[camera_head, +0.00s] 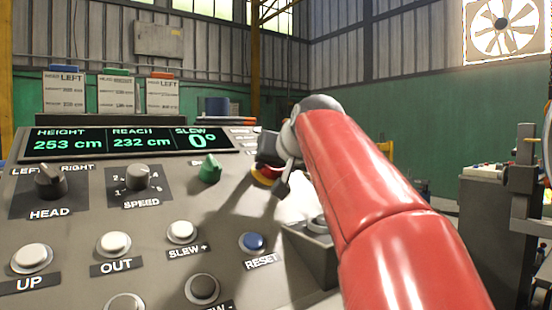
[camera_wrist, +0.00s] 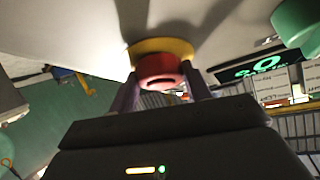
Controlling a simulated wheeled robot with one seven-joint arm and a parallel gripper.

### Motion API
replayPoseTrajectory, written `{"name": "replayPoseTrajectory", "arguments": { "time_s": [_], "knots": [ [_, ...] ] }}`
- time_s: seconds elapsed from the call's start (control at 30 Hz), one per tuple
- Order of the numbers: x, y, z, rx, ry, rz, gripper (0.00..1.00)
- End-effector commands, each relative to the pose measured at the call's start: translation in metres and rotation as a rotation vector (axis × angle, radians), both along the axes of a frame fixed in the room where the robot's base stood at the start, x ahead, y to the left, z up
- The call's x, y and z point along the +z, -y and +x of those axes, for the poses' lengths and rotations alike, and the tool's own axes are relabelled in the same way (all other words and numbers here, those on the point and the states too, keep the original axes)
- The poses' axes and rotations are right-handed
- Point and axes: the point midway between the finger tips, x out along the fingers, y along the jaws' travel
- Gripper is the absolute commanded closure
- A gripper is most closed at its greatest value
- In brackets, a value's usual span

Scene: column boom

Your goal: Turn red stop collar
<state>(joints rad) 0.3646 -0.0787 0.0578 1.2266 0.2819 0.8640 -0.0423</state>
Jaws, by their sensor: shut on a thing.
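The red stop collar (camera_wrist: 160,67) sits on a yellow ring (camera_wrist: 160,47) on the sloped console panel. In the head view the red stop collar (camera_head: 262,178) shows only as a sliver of red and yellow, mostly hidden by my gripper (camera_head: 272,166). In the wrist view the two fingers of my gripper (camera_wrist: 161,79) stand on either side of the collar and are shut on it. The collar is still at the panel. Its turn angle cannot be told.
A green knob (camera_head: 210,169) is close left of the collar. A blue RESET button (camera_head: 253,242) lies below it. The display (camera_head: 130,141) reads height 253 cm, reach 232 cm, slew 0°. HEAD (camera_head: 50,182) and SPEED (camera_head: 139,177) knobs and several white buttons fill the left.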

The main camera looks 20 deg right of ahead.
Motion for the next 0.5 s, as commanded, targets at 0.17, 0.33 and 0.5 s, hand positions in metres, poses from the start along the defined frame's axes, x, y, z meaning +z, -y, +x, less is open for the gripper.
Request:
{"name": "replayPoseTrajectory", "arguments": {
  "time_s": [0.17,0.33,0.5],
  "knots": [
    [0.0057,-0.0029,0.0004,-0.132,-0.020,0.077,0.75],
    [0.0058,-0.0036,0.0011,-0.261,-0.033,0.153,0.75],
    [0.0039,-0.0043,0.0023,-0.374,-0.047,0.222,0.75]
  ]
}}
